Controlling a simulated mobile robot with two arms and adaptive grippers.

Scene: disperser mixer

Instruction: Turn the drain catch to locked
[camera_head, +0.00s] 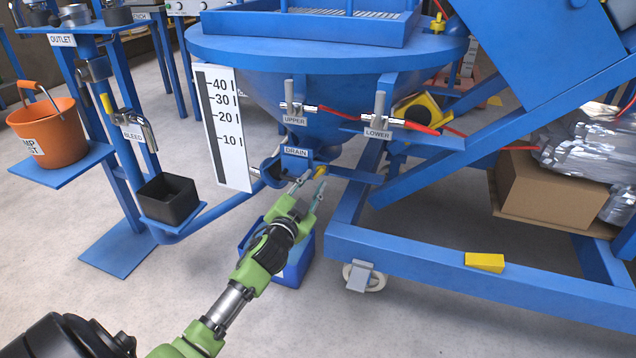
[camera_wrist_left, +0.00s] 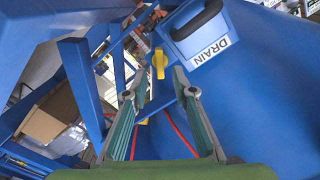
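The drain catch (camera_head: 320,172) is a small yellow piece beside the DRAIN label (camera_head: 296,152), under the blue hopper (camera_head: 330,95). In the left wrist view the yellow catch (camera_wrist_left: 159,64) stands lengthwise between and just beyond my fingertips, beside the DRAIN plate (camera_wrist_left: 208,50). My left gripper (camera_head: 310,182) is open, with one finger to each side of the catch's line. In the left wrist view its fingers (camera_wrist_left: 159,78) are apart with nothing between them. I cannot tell whether they touch the catch. My right gripper is not in view.
A blue bin (camera_head: 292,268) stands on the floor below my left gripper. The blue frame (camera_head: 450,262) and a caster (camera_head: 364,277) are to the right. The UPPER (camera_head: 293,120) and LOWER (camera_head: 377,133) valves sit above. A black box (camera_head: 170,200) and orange bucket (camera_head: 52,135) are at left.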

